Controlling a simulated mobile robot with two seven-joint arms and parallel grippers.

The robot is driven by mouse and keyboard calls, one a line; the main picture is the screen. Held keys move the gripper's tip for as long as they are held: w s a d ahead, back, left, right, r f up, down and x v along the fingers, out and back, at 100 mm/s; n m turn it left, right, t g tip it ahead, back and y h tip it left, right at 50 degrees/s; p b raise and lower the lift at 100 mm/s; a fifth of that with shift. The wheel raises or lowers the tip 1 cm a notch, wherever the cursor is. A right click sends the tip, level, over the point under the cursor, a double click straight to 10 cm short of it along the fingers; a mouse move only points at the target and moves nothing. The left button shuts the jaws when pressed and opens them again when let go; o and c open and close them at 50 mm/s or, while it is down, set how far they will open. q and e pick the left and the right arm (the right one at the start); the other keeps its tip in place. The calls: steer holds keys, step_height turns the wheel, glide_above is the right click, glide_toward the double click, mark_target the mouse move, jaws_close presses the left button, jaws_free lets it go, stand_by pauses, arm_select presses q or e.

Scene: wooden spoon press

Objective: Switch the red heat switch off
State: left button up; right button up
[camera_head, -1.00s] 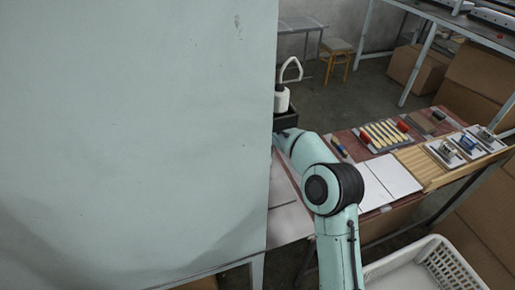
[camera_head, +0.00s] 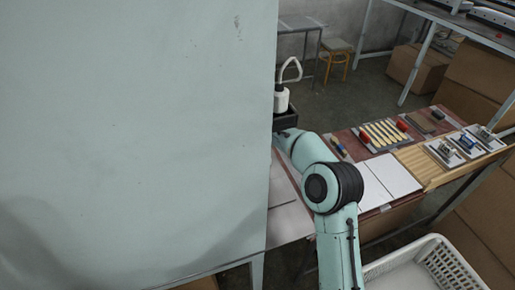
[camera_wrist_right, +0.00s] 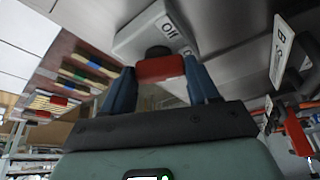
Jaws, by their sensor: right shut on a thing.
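The red heat switch (camera_wrist_right: 160,68) is a red block on a black round stem, in front of a light grey box (camera_wrist_right: 140,35) with dark lettering. My right gripper (camera_wrist_right: 163,82) has its two blue fingers on either side of the red block and is shut on it. The lettering is partly covered, so I cannot tell the switch position. In the head view my right arm reaches behind a large pale panel (camera_head: 130,130), which hides the gripper and the switch. My left gripper is in neither view.
A bench at the right holds several wooden spoon blanks (camera_head: 384,132), white boards (camera_head: 392,178) and small clamp-like tools (camera_head: 466,143). A white crate (camera_head: 440,262) stands below right. A white-handled item (camera_head: 283,98) stands beside the panel edge. A white plate marked B (camera_wrist_right: 280,50) is right of the switch.

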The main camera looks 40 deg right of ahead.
steer(key=shift+d+n+y, duration=0.1)
steer(key=shift+n+y, duration=0.2)
steer(key=shift+n, duration=0.7)
steer(key=n+p, duration=0.1)
steer(key=n+t, duration=0.1)
steer(key=shift+s+d+r+n+y+p, duration=0.1)
steer(key=shift+r+n+y+p, duration=0.05)
steer(key=shift+n+y+p, duration=0.25)
steer(key=n+y+p, duration=0.1)
steer(key=n+p, duration=0.1)
steer(key=n, duration=0.2)
steer(key=shift+d+y, duration=0.1)
steer(key=shift+y, duration=0.2)
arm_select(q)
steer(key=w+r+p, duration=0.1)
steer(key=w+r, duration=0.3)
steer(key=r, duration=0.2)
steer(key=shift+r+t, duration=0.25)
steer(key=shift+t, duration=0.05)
arm_select(e)
steer(key=shift+n+y, duration=0.5)
steer(key=shift+n, duration=0.7)
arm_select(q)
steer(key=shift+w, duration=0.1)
arm_select(e)
steer(key=o, duration=1.1)
steer(key=shift+c, duration=0.2)
